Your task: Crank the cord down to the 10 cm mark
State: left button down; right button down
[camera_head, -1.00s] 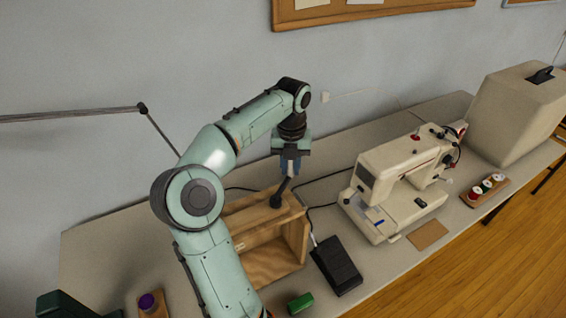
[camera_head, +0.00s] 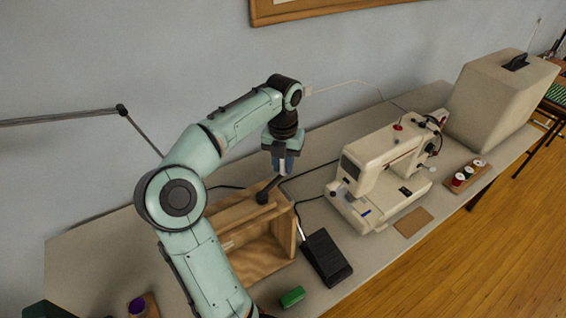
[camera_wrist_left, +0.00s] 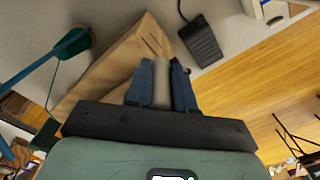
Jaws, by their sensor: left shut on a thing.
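A wooden box-like frame (camera_head: 282,262) with an open front stands on the table. A black crank arm (camera_head: 270,188) rises from a dark hub on its top and slants up to the right. My left gripper (camera_head: 282,172) is above the crank and shut on its upright grip. In the left wrist view, the gripper (camera_wrist_left: 162,88) has a pale cylindrical crank grip (camera_wrist_left: 161,82) between its blue fingers. The wooden frame also shows there (camera_wrist_left: 115,65). I cannot make out the cord or a 10 cm mark; my arm covers part of the frame. My right gripper is not in view.
A black foot pedal (camera_head: 327,258) lies close right of the frame. A green block (camera_head: 292,297) lies in front. A sewing machine (camera_head: 385,175), a spool rack (camera_head: 468,176) and a beige machine cover (camera_head: 500,100) stand farther right. The wall is behind.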

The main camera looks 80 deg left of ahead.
pick_arm(q)
jog(key=c, duration=1)
grip_release()
jog(key=shift+s, duration=0.15)
jog(key=shift+o, duration=0.2)
notch_tip(320, 180, up, 13)
jog(key=p, duration=0.3)
jog(key=shift+r, duration=0.2)
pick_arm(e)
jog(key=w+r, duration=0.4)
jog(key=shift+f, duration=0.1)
